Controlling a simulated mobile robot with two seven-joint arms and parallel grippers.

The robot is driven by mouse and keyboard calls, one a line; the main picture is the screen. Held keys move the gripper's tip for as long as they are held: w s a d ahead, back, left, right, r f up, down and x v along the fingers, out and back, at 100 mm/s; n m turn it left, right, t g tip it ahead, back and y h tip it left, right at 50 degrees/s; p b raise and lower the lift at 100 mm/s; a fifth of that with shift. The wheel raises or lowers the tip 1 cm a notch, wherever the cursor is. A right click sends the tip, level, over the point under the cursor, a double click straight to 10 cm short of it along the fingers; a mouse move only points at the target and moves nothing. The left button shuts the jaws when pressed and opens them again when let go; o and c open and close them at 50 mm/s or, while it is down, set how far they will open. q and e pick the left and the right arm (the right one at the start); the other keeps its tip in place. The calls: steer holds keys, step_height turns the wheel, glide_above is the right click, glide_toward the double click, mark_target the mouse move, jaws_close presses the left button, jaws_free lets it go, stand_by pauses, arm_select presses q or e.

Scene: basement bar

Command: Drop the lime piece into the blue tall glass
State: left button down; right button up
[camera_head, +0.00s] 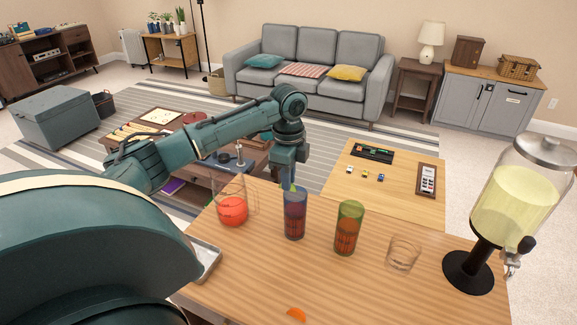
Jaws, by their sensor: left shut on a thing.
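The blue tall glass (295,222) stands upright on the wooden bar top, with dark reddish contents. My left gripper (288,180) points down just above this glass, a little left of its middle. It is shut on the lime piece (289,187), a small bright green bit at the fingertips, at about the height of the rim. I cannot tell whether the lime touches the glass. My right gripper is not in view.
A green tall glass (348,230) stands close to the right, then a low clear glass (403,254) and a drink dispenser (515,195). A clear pitcher holding a red ball (232,211) is at the left. An orange piece (296,314) lies at the front. A metal tray (207,262) is at the left edge.

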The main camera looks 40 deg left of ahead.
arm_select(q)
steer(key=shift+f, duration=0.9)
steer(key=c, duration=1.3)
jaws_free()
steer(key=shift+r, duration=0.1)
step_height(320, 180, up, 13)
